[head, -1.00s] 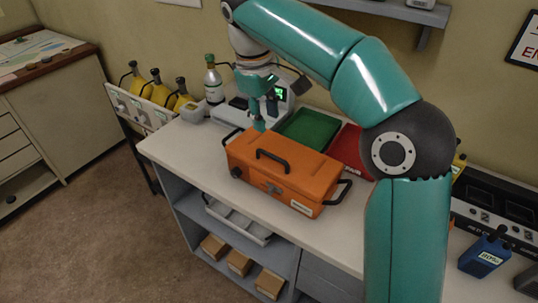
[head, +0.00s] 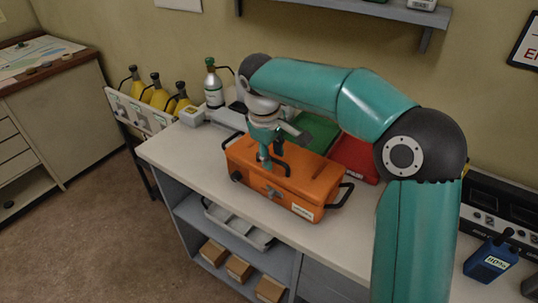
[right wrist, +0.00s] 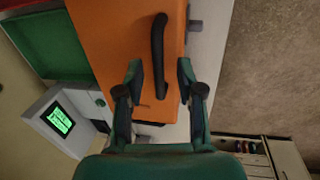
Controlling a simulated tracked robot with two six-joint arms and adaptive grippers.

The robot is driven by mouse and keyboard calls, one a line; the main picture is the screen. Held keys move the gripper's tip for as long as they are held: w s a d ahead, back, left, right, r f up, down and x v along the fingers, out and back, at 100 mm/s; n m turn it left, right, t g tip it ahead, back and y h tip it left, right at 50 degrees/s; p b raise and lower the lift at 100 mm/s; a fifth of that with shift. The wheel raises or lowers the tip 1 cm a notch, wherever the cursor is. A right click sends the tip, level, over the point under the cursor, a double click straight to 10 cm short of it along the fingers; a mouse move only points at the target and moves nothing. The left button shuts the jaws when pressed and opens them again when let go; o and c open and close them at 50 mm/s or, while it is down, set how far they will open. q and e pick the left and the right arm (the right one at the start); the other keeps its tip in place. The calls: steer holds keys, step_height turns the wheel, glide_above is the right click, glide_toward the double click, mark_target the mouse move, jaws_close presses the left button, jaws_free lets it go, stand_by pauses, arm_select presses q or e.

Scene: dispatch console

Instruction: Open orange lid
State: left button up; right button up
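The orange case (head: 305,209) sits closed on the white counter, with its orange lid (head: 312,174) on top. The lid's black handle (right wrist: 159,58) runs between the two fingers of my right gripper (right wrist: 160,72) in the right wrist view. The fingers are apart, one on each side of the handle's near end, with gaps to it. In the head view my right gripper (head: 266,160) points down over the lid's left part and hides some of the handle. A latch (head: 272,192) shows on the case front. My left gripper is not in view.
A green tray (head: 315,131) and a red tray (head: 356,156) lie behind the case. A device with a lit green screen (right wrist: 59,120) stands near the gripper. A bottle (head: 213,88) stands at the back left. The counter (head: 180,150) is clear left of the case.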

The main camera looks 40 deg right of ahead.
jaws_close()
